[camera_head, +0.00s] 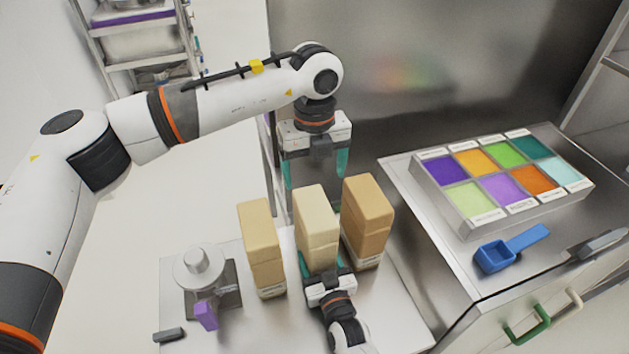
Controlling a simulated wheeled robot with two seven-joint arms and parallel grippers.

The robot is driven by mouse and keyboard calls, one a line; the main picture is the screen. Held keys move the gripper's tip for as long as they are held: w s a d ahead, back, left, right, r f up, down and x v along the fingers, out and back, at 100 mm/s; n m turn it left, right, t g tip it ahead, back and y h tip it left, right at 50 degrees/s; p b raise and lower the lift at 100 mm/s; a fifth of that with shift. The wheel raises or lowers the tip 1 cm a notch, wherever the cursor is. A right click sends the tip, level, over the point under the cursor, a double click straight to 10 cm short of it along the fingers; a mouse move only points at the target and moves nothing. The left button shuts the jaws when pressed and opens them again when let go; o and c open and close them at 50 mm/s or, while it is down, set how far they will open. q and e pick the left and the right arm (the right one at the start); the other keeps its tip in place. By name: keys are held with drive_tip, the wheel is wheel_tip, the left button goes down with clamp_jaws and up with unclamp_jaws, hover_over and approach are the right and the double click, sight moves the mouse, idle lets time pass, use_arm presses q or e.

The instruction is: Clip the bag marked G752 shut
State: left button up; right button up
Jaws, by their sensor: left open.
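Three upright bags stand in a row: a yellowish one (261,240) on the left, a pale cream one (316,215) in the middle and a tan one (367,215) on the right. Their labels are too small to read, so I cannot tell which is G752. My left gripper (315,175) is open and empty, pointing down behind and above the middle bag, its teal fingers apart. My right gripper (318,268) comes from the front, with its fingers close against both sides of the middle bag's lower part. I cannot identify a clip for certain.
A grey device with a round knob (198,268), a purple piece (206,314) and a small dark bar (169,335) are at the left of the white table (395,325). On the right counter are a colored compartment tray (470,220), a blue scoop (511,248) and a dark grey object (600,243).

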use_arm(q)
drive_tip(key=shift+r, duration=0.1)
use_arm(e)
drive_tip(key=o, duration=1.5)
drive_tip(key=shift+c, duration=0.2)
drive_tip(key=shift+s, duration=0.1)
drive_tip(key=shift+s+d+f, duration=0.1)
drive_tip(key=shift+s+f, duration=0.05)
drive_tip(key=shift+s, duration=0.15)
use_arm(q)
wheel_tip(320, 180, down, 3)
drive_tip(key=b, duration=0.2)
drive_tip(key=shift+r+b, duration=0.2)
drive_tip(key=shift+b, duration=0.1)
use_arm(e)
drive_tip(key=v, duration=1)
drive_tip(key=shift+s, duration=0.2)
use_arm(q)
drive_tip(key=shift+f, duration=0.1)
use_arm(e)
drive_tip(key=shift+s+d, duration=0.2)
drive_tip(key=shift+s, duration=0.2)
